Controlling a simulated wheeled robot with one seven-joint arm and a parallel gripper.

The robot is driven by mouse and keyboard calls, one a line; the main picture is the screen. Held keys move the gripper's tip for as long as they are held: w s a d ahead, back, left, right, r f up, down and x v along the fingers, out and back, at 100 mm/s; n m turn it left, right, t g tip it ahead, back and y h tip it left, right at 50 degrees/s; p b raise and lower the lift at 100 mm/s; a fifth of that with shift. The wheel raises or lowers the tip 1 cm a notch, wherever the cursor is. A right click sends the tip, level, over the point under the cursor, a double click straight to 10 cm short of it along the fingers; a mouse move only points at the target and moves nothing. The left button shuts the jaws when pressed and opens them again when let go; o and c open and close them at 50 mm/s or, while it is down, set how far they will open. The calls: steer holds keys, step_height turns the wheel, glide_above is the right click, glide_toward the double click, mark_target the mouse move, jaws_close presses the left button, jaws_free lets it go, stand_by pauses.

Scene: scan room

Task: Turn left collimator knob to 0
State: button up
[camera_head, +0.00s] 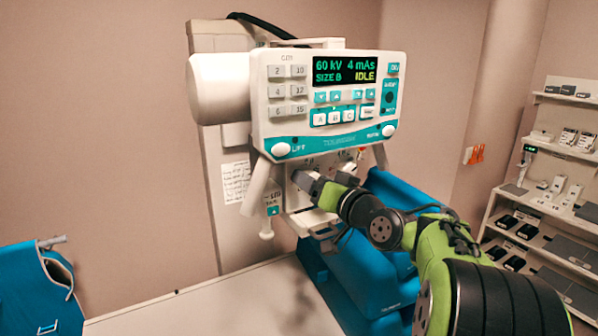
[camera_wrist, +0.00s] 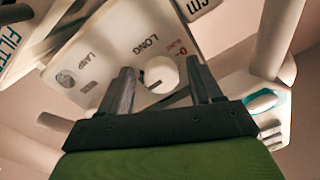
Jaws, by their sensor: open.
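The collimator housing (camera_head: 297,200) hangs below the control panel, and my arm hides part of its front. In the wrist view, a round white knob (camera_wrist: 161,74) sits on the collimator face (camera_wrist: 110,50), near the lettering "LONG" and a red 0 mark. My gripper (camera_wrist: 159,68) is open, with one finger on each side of the knob and gaps showing. I cannot tell how deep the fingertips reach. In the head view, my gripper (camera_head: 303,179) is at the left part of the collimator face.
The control panel (camera_head: 325,100) above reads 60 kV, 4 mAs, IDLE. A lamp button (camera_wrist: 66,79) is left of the knob in the wrist view. A white table (camera_head: 210,310) is in front, and shelves (camera_head: 545,190) are at right.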

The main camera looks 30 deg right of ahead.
steer(key=shift+w, duration=0.15)
steer(key=shift+s+r, duration=0.15)
steer(key=shift+s, duration=0.4)
steer(key=shift+c, duration=0.3)
steer(key=shift+w, duration=0.25)
steer(key=c, duration=1)
